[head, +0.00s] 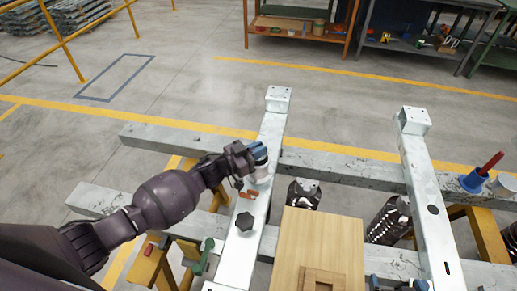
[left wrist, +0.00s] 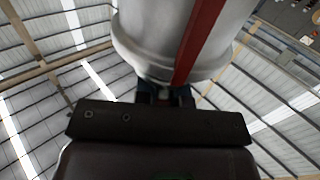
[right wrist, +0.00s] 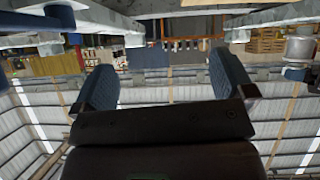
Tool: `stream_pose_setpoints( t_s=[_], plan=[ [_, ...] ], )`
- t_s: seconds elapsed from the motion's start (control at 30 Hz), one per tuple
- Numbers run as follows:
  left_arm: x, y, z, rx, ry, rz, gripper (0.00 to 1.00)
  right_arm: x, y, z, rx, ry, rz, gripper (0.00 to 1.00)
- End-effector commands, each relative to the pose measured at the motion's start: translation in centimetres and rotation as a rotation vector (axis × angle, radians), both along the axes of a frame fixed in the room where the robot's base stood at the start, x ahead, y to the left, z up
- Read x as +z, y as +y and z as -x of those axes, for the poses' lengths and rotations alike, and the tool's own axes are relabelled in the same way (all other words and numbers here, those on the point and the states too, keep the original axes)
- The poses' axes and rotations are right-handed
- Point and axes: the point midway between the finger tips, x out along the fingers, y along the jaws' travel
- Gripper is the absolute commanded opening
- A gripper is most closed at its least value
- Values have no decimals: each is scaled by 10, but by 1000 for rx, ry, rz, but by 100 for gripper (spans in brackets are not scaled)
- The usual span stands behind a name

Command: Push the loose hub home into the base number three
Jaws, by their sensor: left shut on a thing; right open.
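A pale cylindrical hub (head: 261,174) is at the left white rail in the head view. In the left wrist view the hub (left wrist: 185,35) fills the top, white with a red stripe, between the fingers. The hub's lower end is partly hidden, so I cannot tell whether it sits in a base or how deep. No number three is readable. My right gripper (right wrist: 162,88) is open and empty in the right wrist view, its two blue fingers wide apart.
A black knob (head: 245,222) and a small red part (head: 249,192) are on the same rail. A wooden board (head: 322,235) lies right of it.

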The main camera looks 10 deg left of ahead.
Motion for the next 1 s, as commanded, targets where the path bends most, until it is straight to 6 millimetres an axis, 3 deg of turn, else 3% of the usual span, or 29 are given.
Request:
stream_pose_setpoints(
  t_s=[0.47, 1.0],
  plan=[
    [4, -1, -1, -3, -6, 5, 0, 12, 2, -11, 6, -27, -1, 100],
    [-3, -1, -2, -3, -7, 4, 0, -2, 0, 0, 0, -1, 0, 100]
  ],
)
